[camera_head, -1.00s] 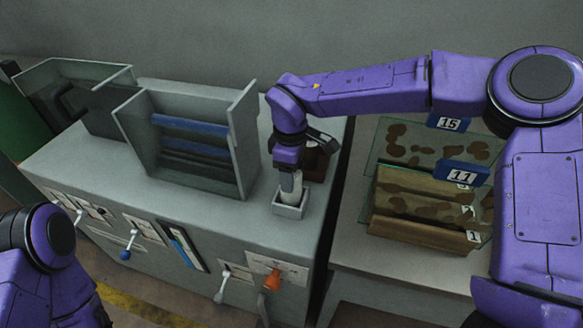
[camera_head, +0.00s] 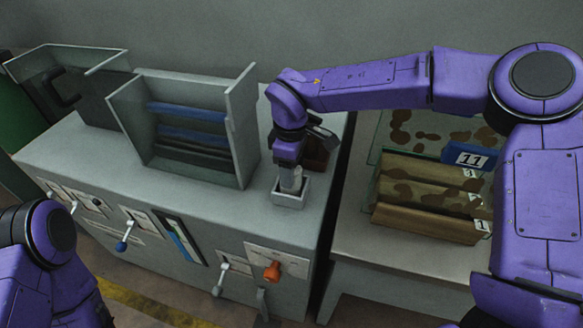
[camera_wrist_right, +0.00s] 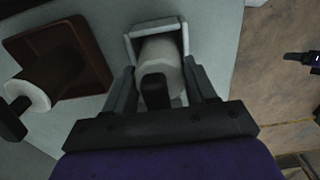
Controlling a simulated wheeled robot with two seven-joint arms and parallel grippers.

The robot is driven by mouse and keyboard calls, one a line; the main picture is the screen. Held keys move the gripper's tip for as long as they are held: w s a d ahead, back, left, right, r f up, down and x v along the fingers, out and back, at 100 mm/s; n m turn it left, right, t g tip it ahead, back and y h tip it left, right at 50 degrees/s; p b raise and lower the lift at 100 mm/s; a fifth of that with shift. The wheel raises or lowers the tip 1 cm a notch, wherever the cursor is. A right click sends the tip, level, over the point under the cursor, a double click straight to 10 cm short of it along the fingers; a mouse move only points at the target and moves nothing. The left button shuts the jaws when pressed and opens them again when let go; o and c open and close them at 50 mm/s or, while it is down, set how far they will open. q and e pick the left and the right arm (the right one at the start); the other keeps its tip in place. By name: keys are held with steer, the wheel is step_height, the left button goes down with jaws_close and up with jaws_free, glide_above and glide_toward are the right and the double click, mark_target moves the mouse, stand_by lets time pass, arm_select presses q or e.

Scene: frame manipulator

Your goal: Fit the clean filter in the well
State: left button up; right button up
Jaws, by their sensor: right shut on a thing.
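The clean filter (camera_wrist_right: 160,62) is a pale, whitish cylinder with a dark stub on its near end. My right gripper (camera_wrist_right: 162,85) is shut on it, one finger on each side. The filter stands upright at the well (camera_head: 291,200), a small square light-grey box on the machine top. In the wrist view the far part of the filter is inside the well's rim (camera_wrist_right: 130,45); how deep it sits is hidden. In the head view the filter (camera_head: 291,180) shows just below my right gripper (camera_head: 290,172). Of my left arm only upper links show at lower left; its gripper is out of view.
A brown tray (camera_wrist_right: 82,62) behind the well holds another whitish cylinder (camera_wrist_right: 30,95) with a dark stub. A grey rack with blue bars (camera_head: 190,115) stands left of the well. An orange-handled lever (camera_head: 272,270) is on the front panel. Numbered boards lie on the right table.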

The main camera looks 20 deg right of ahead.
steer(key=o, duration=1.2)
steer(key=shift+f, duration=0.1)
